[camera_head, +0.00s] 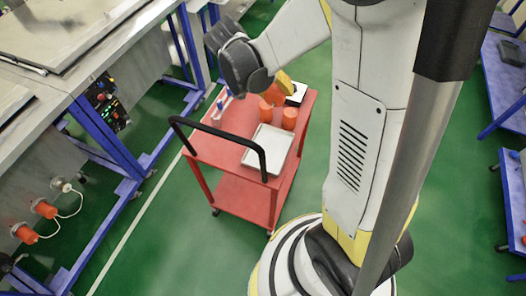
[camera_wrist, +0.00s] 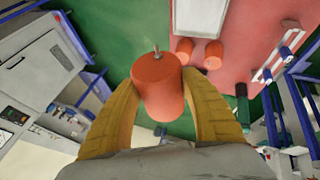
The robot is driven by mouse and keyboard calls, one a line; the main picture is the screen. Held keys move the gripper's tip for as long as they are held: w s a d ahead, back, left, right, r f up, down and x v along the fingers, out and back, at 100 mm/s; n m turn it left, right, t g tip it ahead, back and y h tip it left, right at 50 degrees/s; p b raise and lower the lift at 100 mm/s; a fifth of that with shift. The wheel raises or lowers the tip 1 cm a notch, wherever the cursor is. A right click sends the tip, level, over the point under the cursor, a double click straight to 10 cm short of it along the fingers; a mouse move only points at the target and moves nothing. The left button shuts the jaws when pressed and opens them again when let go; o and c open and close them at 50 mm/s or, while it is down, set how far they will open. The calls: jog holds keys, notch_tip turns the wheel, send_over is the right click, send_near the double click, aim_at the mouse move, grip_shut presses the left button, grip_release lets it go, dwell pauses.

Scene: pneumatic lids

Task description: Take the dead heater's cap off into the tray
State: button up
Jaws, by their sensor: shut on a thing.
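My gripper (camera_wrist: 160,100) is shut on an orange cylindrical cap (camera_wrist: 158,88), with a yellow finger on each side. A small metal stem shows on the cap's end. In the head view the held cap (camera_head: 273,94) is beside a yellow finger, above the far part of the red cart. The shallow pale tray (camera_head: 268,148) lies on the cart's near side and looks empty. On the wall unit at left, two heaters wear orange caps (camera_head: 45,208) (camera_head: 25,233). A pale round fitting (camera_head: 62,185) above them shows no orange cap. I cannot tell which heater is dead.
The red cart (camera_head: 213,147) carries two more orange cylinders (camera_head: 265,111) (camera_head: 289,118), a dark-edged white item (camera_head: 297,93) and small blue-and-white things (camera_head: 220,104). A black handle (camera_head: 222,133) rises at its near left. Green floor (camera_head: 165,235) is clear between cart and wall unit.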

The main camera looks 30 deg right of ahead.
notch_tip(320, 180, down, 2)
jog(key=shift+f+b, duration=0.2)
jog(key=shift+b, duration=0.35)
jog(key=o, duration=1.2)
jog(key=shift+d, duration=0.1)
jog(key=v, duration=1.2)
